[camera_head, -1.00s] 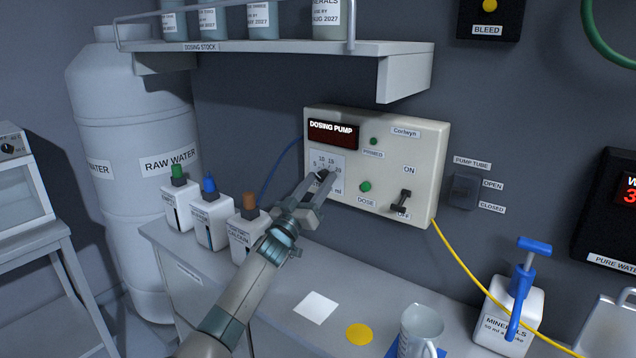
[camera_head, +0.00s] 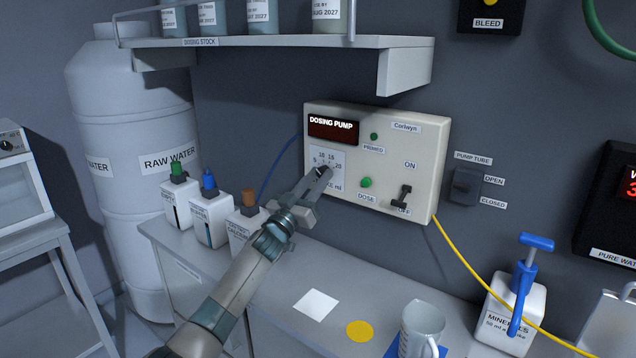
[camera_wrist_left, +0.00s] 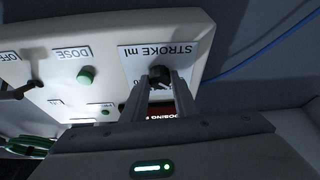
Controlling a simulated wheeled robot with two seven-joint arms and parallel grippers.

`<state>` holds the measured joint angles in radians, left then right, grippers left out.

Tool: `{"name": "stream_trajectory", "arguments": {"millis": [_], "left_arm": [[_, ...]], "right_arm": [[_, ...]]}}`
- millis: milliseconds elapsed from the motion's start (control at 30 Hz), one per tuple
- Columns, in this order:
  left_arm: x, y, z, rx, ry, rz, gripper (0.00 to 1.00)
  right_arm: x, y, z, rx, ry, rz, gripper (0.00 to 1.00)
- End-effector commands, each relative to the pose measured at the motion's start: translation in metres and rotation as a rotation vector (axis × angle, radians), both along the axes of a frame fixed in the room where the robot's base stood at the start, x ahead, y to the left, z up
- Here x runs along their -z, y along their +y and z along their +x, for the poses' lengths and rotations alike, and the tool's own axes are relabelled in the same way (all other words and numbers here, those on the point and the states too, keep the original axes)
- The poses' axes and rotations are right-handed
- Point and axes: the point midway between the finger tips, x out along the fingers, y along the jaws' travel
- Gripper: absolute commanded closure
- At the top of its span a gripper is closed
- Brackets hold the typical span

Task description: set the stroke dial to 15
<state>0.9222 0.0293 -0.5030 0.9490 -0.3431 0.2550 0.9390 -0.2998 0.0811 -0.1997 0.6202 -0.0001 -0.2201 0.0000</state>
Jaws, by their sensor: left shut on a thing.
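The dosing pump (camera_head: 420,150) is a cream box on the grey wall, with a white stroke scale (camera_head: 317,155) at its left side reading 5, 10, 15 and 20. My left gripper (camera_head: 322,173) is at the scale, its fingers shut on the black stroke dial (camera_wrist_left: 159,74). In the left wrist view the dial sits between the two fingertips (camera_wrist_left: 160,82), below the upside-down "STROKE ml" label. My gripper covers most of the dial in the head view, so I cannot tell where its pointer stands. My right gripper is not in view.
A green dose button (camera_head: 366,182) and a black on/off lever (camera_head: 403,197) are right of the dial. A shelf (camera_head: 280,45) overhangs above. Bottles with green, blue and orange caps (camera_head: 210,216) stand on the bench below. A measuring jug (camera_head: 421,325) stands at the front.

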Motion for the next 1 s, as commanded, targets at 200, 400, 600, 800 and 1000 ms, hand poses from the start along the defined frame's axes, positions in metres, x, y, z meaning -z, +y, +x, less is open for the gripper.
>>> {"name": "stream_trajectory", "arguments": {"millis": [200,400,600,800,1000], "left_arm": [[0.005,0.003,0.001,-0.001,-0.101,0.14,0.96],[0.004,0.004,0.002,-0.001,-0.211,0.293,0.96],[0.003,0.004,0.003,-0.001,-0.323,0.446,0.96],[0.001,0.006,0.004,-0.001,-0.434,0.601,0.96],[0.0,0.007,0.004,0.0,-0.543,0.751,0.96]], "right_arm": [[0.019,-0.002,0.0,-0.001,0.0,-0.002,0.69],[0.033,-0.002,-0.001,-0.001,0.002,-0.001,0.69],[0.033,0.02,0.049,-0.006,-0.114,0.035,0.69],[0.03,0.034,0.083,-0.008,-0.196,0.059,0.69],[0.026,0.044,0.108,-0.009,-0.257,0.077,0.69]]}}
